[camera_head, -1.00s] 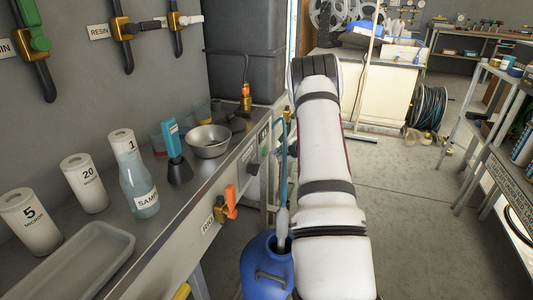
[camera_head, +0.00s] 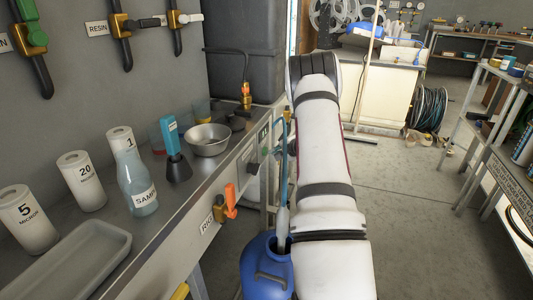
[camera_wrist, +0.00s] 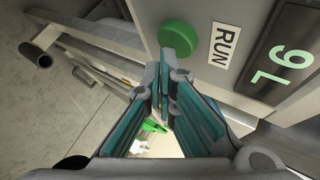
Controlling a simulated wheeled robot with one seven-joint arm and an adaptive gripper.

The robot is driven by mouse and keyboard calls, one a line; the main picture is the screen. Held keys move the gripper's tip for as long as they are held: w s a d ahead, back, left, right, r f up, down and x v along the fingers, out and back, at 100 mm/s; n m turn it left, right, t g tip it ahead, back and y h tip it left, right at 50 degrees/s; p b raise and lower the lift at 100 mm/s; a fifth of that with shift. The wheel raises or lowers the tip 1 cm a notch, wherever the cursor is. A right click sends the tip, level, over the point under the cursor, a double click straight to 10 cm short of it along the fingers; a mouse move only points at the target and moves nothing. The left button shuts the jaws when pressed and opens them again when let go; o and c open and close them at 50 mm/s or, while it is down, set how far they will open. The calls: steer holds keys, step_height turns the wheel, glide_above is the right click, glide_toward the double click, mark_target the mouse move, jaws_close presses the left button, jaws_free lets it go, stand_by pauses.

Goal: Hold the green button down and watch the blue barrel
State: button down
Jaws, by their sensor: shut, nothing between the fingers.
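The round green button (camera_wrist: 177,36) is on a pale panel beside a RUN label (camera_wrist: 224,45) in the wrist view. My gripper (camera_wrist: 168,62) is shut and empty, its teal-padded fingertips overlapping the button's lower edge. I cannot tell whether they touch it or whether it is pressed. A dark display (camera_wrist: 279,70) beside it shows what looks like 9 L in green, turned sideways. The blue barrel (camera_head: 266,272) stands upright at the bottom of the head view, with a pipe (camera_head: 283,190) going into its mouth. Its level inside is hidden.
A steel counter (camera_head: 165,245) runs along the left, holding a grey tray (camera_head: 70,262), a sample bottle (camera_head: 139,185), white cartridges and a metal bowl (camera_head: 208,139). An orange-handled valve (camera_head: 230,197) sticks out of its front. Floor is clear right of my arm.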

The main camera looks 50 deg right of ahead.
steer(key=shift+w+a+b, duration=0.3)
steer(key=shift+w+b, duration=0.3)
stand_by(1.8)
steer(key=shift+s, duration=0.1)
stand_by(3.1)
steer(key=shift+s+d+b, duration=0.25)
steer(key=shift+s+b, duration=0.05)
steer(key=shift+s, duration=0.15)
steer(key=shift+s+d+b, duration=0.2)
steer(key=shift+s+b, duration=0.1)
steer(key=shift+s, duration=0.15)
steer(key=shift+s+d+b, duration=0.3)
steer(key=shift+s+b, duration=0.1)
steer(key=shift+s, duration=0.4)
steer(key=shift+s+d+b, duration=0.35)
steer(key=shift+s, duration=0.4)
steer(key=shift+s+d+b, duration=0.3)
steer(key=shift+s+b, duration=0.1)
steer(key=shift+s, duration=0.4)
